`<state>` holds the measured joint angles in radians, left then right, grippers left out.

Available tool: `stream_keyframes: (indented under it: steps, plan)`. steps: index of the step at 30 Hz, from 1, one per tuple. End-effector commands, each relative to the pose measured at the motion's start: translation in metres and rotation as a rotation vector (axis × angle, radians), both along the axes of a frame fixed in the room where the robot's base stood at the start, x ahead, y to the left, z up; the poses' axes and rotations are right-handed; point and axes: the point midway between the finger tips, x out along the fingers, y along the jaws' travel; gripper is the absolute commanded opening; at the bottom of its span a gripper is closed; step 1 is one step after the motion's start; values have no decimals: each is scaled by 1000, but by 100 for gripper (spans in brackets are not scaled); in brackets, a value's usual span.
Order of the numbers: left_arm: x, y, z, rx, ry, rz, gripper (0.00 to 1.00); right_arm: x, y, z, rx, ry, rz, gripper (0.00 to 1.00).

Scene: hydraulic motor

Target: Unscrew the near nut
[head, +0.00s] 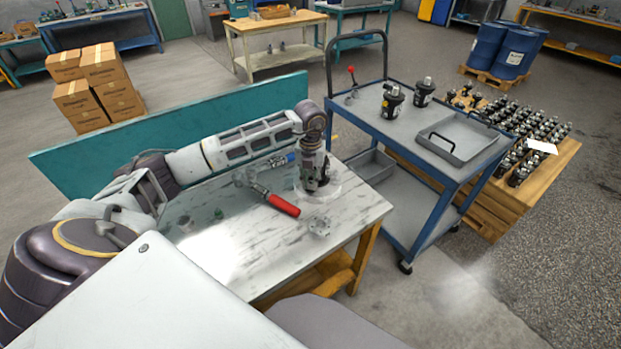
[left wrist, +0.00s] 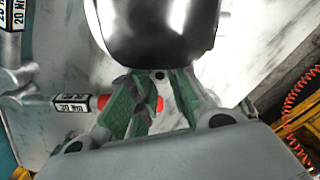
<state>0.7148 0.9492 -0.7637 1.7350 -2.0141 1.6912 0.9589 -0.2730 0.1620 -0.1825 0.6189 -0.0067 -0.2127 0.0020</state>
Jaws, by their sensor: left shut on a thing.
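My right gripper is not in view.
The blue cart (head: 380,122) with motors and a grey tray (head: 458,140) stands to the right.

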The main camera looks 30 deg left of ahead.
Motion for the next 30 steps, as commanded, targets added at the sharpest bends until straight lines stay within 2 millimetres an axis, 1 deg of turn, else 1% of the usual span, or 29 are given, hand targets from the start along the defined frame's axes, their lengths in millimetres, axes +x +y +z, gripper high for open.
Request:
stream_keyframes:
  steps: [9,18,19,22,30]
  plan:
    - [0,0,1,0,0,168,0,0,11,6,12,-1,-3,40]
    - [0,0,1,0,-1,190,0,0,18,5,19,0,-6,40]
    - [0,0,1,0,-1,190,18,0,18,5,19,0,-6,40]
    - [1,0,1,0,-1,189,30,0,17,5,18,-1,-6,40]
    - [1,0,1,-2,-4,188,30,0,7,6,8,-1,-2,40]
